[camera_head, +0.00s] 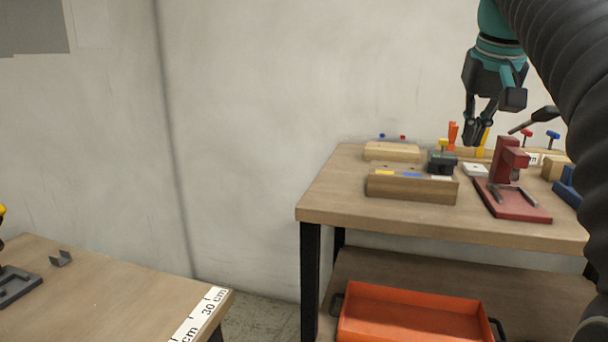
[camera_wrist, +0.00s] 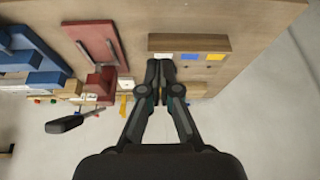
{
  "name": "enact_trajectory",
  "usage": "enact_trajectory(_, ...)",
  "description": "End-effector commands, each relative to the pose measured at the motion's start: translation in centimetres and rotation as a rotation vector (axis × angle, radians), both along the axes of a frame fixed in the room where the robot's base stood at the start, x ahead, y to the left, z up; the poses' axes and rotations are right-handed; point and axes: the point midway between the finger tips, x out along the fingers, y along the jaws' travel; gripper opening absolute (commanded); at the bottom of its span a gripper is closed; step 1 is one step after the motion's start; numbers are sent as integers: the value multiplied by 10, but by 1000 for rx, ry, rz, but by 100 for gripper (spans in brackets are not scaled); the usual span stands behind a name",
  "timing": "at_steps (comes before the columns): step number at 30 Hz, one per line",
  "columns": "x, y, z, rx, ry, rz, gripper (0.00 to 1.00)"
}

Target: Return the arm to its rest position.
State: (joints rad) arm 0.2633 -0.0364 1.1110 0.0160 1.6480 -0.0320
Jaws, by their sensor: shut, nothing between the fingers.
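My gripper (camera_head: 473,140) hangs from my teal arm above the back of the wooden workbench (camera_head: 450,229), with its fingers pointing down. In the wrist view my gripper (camera_wrist: 160,66) shows with its black fingertips together and nothing between them. In the head view the gripper is in front of the wall, over the small tools at the bench's back. A dark ribbed hose covers the right of the head view and hides part of the bench.
An orange tray (camera_head: 415,318) is on the lower shelf. Another table (camera_head: 100,300) is at left; bare wall lies between.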

Motion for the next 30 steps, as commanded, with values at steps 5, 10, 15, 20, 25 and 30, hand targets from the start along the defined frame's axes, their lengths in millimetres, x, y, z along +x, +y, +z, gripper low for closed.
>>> enact_trajectory(5, -23, 25, -36, -2, -11, 40, 0)
enact_trajectory(10, -49, 48, -83, -5, -25, 79, 0)
enact_trajectory(15, -81, 68, -138, -6, -38, 118, 0)
enact_trajectory(20, -114, 85, -196, -8, -50, 156, 0)
enact_trajectory(25, -149, 98, -260, -9, -62, 193, 0)
enact_trajectory(30, -175, 106, -306, -9, -71, 218, 0)
